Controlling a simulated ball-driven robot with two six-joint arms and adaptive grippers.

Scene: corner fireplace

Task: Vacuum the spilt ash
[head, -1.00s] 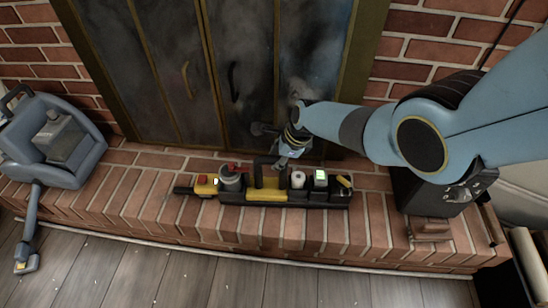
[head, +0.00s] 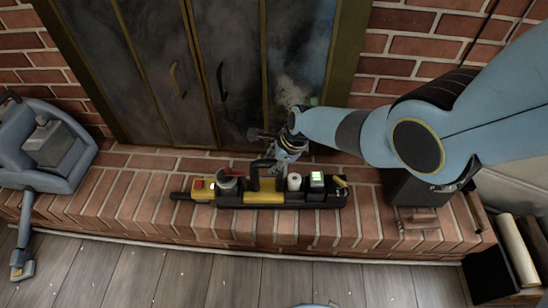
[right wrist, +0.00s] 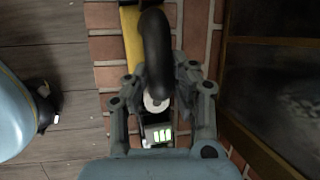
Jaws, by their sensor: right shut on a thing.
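My right gripper (head: 284,156) is at the black loop handle (head: 255,172) of a long yellow-and-black caddy (head: 264,198) on the brick hearth. In the right wrist view, its fingers (right wrist: 158,88) stand on both sides of the curved handle (right wrist: 155,50), shut on it. I cannot tell whether the caddy is lifted. A blue-grey vacuum-like machine (head: 45,145) stands at the left, its nozzle (head: 22,266) down over the wooden floor. A pale grey smudge shows by the door glass (head: 290,92). I cannot make out a clear ash pile. My left gripper is not in view.
Dark, brass-framed fireplace doors (head: 220,70) stand close behind the caddy. A black box (head: 408,190) and a pale roll (head: 518,250) are at the right. The brick hearth (head: 120,205) is bare left of the caddy. Small pale specks dot the floor.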

